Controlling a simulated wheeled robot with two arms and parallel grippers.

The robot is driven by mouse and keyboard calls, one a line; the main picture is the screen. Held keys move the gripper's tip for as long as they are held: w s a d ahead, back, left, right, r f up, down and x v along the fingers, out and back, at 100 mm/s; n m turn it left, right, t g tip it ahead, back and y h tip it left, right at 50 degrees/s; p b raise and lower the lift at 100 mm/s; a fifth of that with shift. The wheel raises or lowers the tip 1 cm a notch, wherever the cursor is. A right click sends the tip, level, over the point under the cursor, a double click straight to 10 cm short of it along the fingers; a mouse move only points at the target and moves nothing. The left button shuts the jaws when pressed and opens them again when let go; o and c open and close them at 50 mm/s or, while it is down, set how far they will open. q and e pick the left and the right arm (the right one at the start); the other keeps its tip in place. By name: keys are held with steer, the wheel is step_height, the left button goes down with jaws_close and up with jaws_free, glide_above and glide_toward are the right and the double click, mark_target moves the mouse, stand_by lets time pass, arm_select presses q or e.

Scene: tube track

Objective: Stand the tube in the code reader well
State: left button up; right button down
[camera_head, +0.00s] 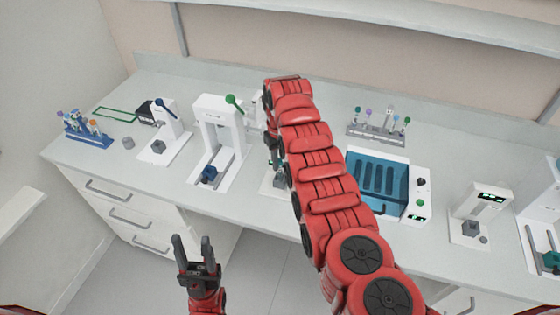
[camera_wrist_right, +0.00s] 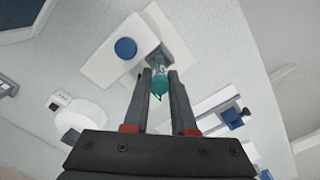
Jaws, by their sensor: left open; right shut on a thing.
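My right gripper (camera_wrist_right: 160,80) is shut on a tube with a teal-green cap (camera_wrist_right: 159,86) in the right wrist view. The tube's far end points toward a grey block (camera_wrist_right: 153,52) on a white device; I cannot tell whether it is inside the well. In the head view my right arm hides most of this device, and a small grey block (camera_head: 280,181) shows beside the arm. The tube is hidden there. My left gripper (camera_head: 193,240) is open and empty, in front of the bench. Which device is the code reader is not clearly marked.
White devices stand along the bench: one with a blue lever (camera_head: 162,104), one with a green lever (camera_head: 233,101), and one with a display (camera_head: 490,197). A blue-lidded machine (camera_head: 376,181) sits right of my arm. Tube racks (camera_head: 87,130) (camera_head: 377,131) stand at left and back.

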steer(key=shift+f, duration=0.2)
steer(key=shift+f+b, duration=0.45)
steer(key=shift+b, duration=0.05)
steer(key=c, duration=0.7)
jaws_free()
steer(key=shift+o, duration=0.2)
